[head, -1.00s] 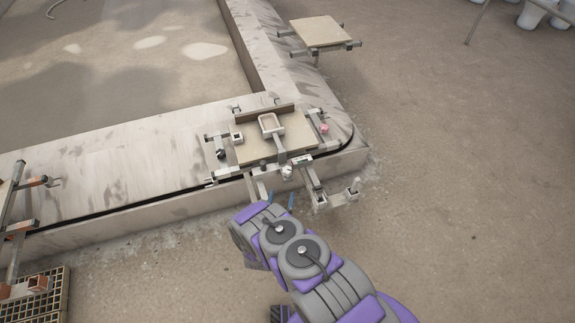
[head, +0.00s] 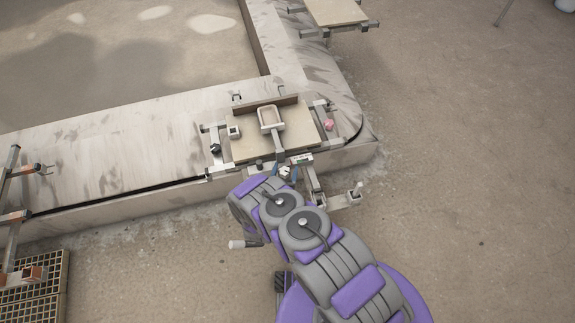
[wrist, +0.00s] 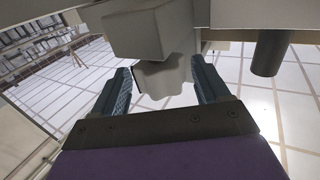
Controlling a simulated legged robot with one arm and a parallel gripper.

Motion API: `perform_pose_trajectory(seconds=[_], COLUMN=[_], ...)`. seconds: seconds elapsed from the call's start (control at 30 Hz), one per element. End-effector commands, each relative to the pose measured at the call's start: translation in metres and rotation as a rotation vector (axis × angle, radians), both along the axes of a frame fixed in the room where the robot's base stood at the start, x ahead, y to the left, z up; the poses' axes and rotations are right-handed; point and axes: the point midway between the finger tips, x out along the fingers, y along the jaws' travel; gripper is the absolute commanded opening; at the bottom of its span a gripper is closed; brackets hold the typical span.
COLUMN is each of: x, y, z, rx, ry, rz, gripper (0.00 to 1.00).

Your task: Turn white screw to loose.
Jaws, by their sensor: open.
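The white screw (head: 285,171) is a small pale knob at the front edge of the board fixture on the carousel corner. In the wrist view the lobed white screw (wrist: 163,77) sits under a pale square block (wrist: 150,32). My gripper (head: 283,174) is at the screw, with one blue finger on each side of it. In the wrist view my gripper (wrist: 160,72) is open, with the screw between its fingertips. A gap shows at the left finger; the right finger is very close, and I cannot tell whether it touches. The screw's far side is hidden.
A pink-red knob (head: 329,125) and a black knob (head: 215,148) sit on the fixture's sides. A dark cylinder (wrist: 269,54) hangs right of my gripper. A metal bracket (head: 340,200) juts out front right. The floor to the right is clear.

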Motion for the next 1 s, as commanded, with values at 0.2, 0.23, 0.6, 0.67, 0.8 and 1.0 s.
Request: perform_pose_trajectory(seconds=[0.2,0.23,0.6,0.67,0.8,1.0], x=[-0.0001,-0.0001,0.0001,0.0002,0.0002,0.0001], y=[0.0007,0.0006,-0.0015,-0.0013,-0.0009,-0.0014], z=[-0.0002,-0.0002,0.0004,0.0004,0.0004,0.0005], rx=[0.0,0.0,0.003,0.003,0.001,0.0], ry=[0.0,0.0,0.0,-0.001,-0.001,0.0], rz=[0.001,0.001,0.0,0.0,-0.001,0.012], gripper=[0.75,0.75,0.42,0.37,0.24,0.24])
